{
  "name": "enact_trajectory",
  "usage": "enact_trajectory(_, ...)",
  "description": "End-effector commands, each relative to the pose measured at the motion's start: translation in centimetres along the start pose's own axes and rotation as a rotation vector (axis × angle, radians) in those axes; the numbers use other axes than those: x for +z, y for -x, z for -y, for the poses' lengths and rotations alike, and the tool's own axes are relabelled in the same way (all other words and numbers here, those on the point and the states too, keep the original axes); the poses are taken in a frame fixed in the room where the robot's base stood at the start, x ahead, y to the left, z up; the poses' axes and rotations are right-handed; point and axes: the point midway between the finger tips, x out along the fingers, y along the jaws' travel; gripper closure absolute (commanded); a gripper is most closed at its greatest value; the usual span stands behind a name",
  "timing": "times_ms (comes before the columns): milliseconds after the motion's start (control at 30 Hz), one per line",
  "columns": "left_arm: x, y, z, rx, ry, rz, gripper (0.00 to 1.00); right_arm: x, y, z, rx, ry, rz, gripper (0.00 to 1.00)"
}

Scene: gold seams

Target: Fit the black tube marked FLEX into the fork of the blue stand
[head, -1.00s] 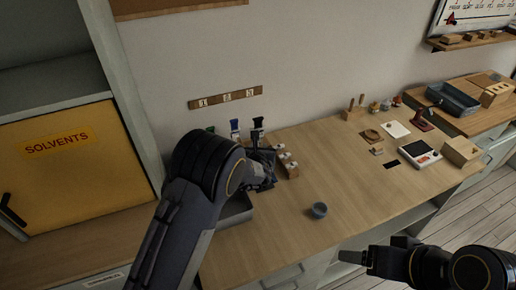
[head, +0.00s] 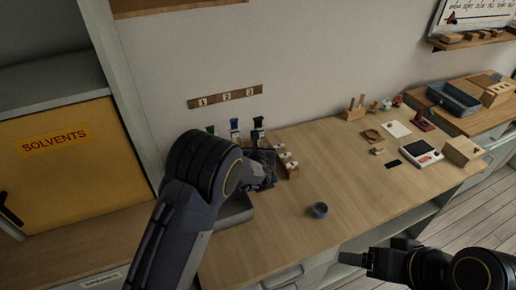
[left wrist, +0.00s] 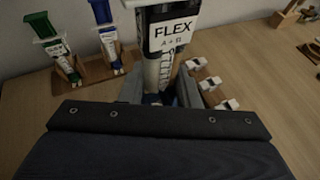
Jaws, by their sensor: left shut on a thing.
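The black tube marked FLEX (left wrist: 172,32) stands between the fingers of my left gripper (left wrist: 160,92) in the left wrist view, its white label facing the camera. My left gripper is shut on it. In the head view the black tube's top (head: 258,123) shows above my left gripper (head: 262,168), close to the wall. A small patch of blue (left wrist: 158,99) shows low between the fingers; I cannot tell whether it is the blue stand. The tube's lower end is hidden. My right gripper (head: 368,256) is apart, at the lower right; its jaw state is unclear.
A green tube (left wrist: 52,45) and a blue tube (left wrist: 108,35) stand in a wooden rack (left wrist: 90,76). Several white-topped pieces (left wrist: 212,84) sit on wood to the right. A grey cup (head: 319,210) stands on the bench (head: 350,180), with clear room around it.

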Motion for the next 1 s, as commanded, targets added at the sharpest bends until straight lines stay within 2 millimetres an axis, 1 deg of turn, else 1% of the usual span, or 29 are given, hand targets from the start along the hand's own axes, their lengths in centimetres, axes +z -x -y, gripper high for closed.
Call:
enact_trajectory(300, -0.5, -0.1, 0.0, 0.000, 0.000, -0.003, 0.93, 0.2, -0.4, -0.2, 0.000, 0.000, 0.000, 0.26)
enact_trajectory(1000, -1.1, -0.2, 0.0, -0.001, -0.003, -0.013, 0.93, 0.3, -0.6, -0.3, 0.000, 0.000, 0.000, 0.26)
